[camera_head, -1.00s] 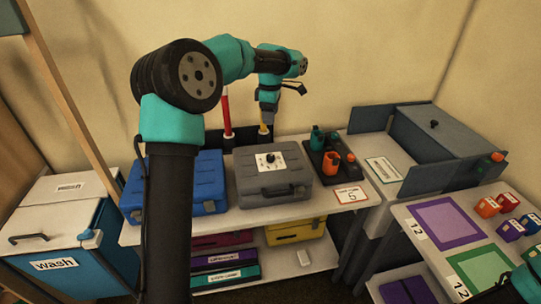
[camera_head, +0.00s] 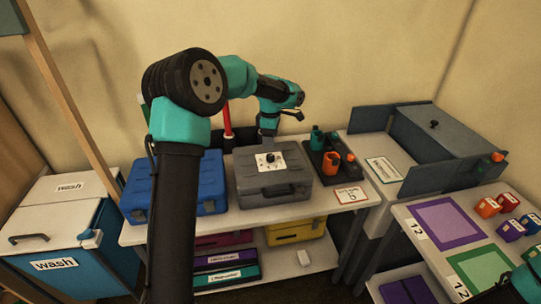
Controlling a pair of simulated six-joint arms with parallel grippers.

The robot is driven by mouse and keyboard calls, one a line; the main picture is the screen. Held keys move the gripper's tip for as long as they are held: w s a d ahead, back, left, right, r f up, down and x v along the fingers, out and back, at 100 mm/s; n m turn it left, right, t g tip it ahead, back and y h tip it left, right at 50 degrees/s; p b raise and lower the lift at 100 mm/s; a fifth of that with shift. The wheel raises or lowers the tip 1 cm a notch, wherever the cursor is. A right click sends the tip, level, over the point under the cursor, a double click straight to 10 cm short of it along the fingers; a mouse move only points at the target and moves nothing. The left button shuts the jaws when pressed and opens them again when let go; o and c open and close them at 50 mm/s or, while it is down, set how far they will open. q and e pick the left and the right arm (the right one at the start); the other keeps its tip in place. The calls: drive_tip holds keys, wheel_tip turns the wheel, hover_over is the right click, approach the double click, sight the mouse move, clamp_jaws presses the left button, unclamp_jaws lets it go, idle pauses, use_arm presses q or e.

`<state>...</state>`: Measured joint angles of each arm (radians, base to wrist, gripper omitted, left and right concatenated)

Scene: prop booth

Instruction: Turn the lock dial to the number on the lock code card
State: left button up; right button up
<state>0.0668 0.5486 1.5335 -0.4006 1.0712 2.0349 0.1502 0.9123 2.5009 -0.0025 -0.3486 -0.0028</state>
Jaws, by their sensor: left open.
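The lock dial (camera_head: 271,157) is a small black knob on a white plate on the lid of a grey case (camera_head: 288,177). The lid is shut. My left gripper (camera_head: 268,143) points down just behind and above the dial, apart from it as far as I can see. It is open and holds nothing that I can see. The dial's numbers are too small to read. The lock code card (camera_head: 349,196) is white with a red border, at the table's front edge right of the case. Its digit looks like 5 or 6.
A blue case (camera_head: 203,184) stands left of the grey case, partly behind my left arm. A dark tray (camera_head: 320,160) with orange and teal pieces is close on the right. A grey bin (camera_head: 440,140) stands farther right.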

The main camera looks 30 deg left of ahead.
sight(271, 156)
use_arm(q)
wheel_tip(271, 156, down, 8)
drive_tip(key=shift+f, duration=0.15)
drive_tip(key=shift+c, duration=0.2)
drive_tip(key=c, duration=0.9)
